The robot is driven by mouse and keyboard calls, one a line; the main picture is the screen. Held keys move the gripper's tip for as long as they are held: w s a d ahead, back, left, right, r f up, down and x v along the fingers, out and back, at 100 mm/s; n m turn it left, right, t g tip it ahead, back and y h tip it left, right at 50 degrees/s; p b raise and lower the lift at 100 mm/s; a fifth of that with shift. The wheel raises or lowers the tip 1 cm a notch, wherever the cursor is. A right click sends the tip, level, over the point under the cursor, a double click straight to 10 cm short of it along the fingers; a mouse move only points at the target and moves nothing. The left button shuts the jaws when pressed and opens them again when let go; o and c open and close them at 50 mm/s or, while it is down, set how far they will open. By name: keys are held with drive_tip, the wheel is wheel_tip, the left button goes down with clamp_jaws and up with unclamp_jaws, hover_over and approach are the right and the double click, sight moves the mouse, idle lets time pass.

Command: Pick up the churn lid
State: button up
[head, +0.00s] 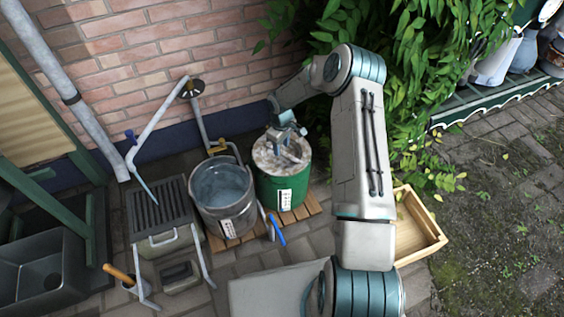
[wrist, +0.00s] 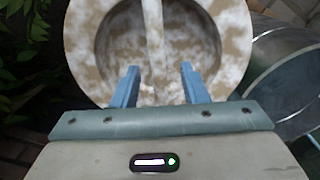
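The churn lid (head: 266,158) is a round, mottled white and brown disc on top of the green churn (head: 268,190). In the wrist view the lid (wrist: 225,28) fills the upper middle, with a recessed centre crossed by a handle bar (wrist: 153,40). My gripper (head: 286,152) is above the lid, pointing down at it. In the wrist view the two blue fingers (wrist: 158,84) are spread apart, one on each side of the bar's line, with visible gaps. I cannot tell how deep the fingertips reach beside the bar.
A grey metal bucket (head: 222,190) stands close left of the churn, both on wooden slats (head: 300,213). A wooden crate (head: 420,228) is to the right. A brick wall (head: 130,50) and leafy plant (head: 420,60) are behind. Open paving lies at the right.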

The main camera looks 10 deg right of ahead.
sight(282, 151)
drive_tip(key=shift+w+d+f+b, duration=0.1)
drive_tip(key=shift+f+b, duration=1.4)
drive_tip(key=shift+f, duration=1.6)
drive_tip(key=shift+r, duration=0.1)
clamp_jaws()
